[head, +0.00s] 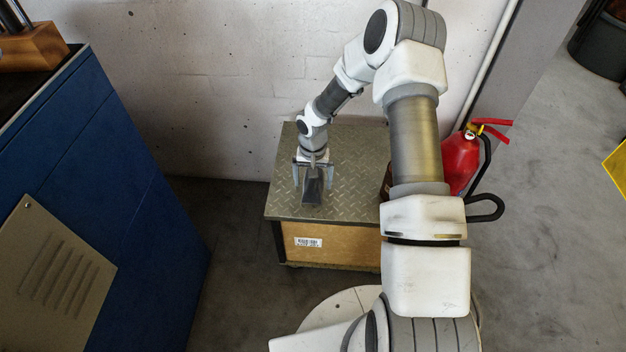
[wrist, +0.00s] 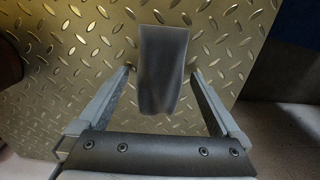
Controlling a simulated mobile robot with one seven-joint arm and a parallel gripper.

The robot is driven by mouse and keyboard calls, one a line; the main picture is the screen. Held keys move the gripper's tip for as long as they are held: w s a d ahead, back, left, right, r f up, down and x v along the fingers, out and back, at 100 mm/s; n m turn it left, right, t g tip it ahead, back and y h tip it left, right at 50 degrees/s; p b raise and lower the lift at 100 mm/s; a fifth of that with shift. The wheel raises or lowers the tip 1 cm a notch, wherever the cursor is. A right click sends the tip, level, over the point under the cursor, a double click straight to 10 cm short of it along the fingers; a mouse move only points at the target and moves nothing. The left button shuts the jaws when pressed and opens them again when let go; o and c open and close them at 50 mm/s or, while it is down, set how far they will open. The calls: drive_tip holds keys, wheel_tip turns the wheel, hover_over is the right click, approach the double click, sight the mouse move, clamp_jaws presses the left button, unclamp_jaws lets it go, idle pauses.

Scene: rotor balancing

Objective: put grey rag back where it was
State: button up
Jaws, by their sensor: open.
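The grey rag (head: 313,190) is a small dark grey folded strip on the diamond-plate top of a low wooden box (head: 345,148). It also shows in the wrist view (wrist: 163,62), between the two fingers, with a visible gap on each side. My gripper (head: 312,180) points down over the box top, around the rag. In the wrist view my gripper (wrist: 160,78) is open, and neither finger appears to touch the rag. Whether the whole rag rests flat on the plate is hard to tell.
A red fire extinguisher (head: 460,160) stands right of the box, partly behind my arm. A brown object (head: 385,182) at the box's right edge is mostly hidden by my arm. A blue cabinet (head: 110,190) stands at left. The plate around the rag is mostly clear.

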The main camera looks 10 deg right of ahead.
wheel_tip(320, 180, up, 12)
drive_tip(key=p, duration=0.4)
wheel_tip(320, 180, up, 10)
hover_over(313, 180)
drive_tip(key=s+d, duration=0.1)
drive_tip(key=s+r+n+t+h, duration=0.2)
drive_tip(key=s+r, duration=0.4)
drive_tip(key=r, duration=0.6)
drive_tip(key=s+r+n+t+y, duration=0.1)
drive_tip(key=s+r+t, duration=0.1)
drive_tip(key=s+r, duration=0.6)
drive_tip(key=s+r+t+y, duration=0.15)
drive_tip(key=s+r, duration=0.25)
drive_tip(key=s, duration=0.8)
wheel_tip(313, 180, up, 19)
drive_tip(key=p, duration=2)
drive_tip(key=shift+a+n, duration=0.3)
drive_tip(key=shift+a, duration=0.15)
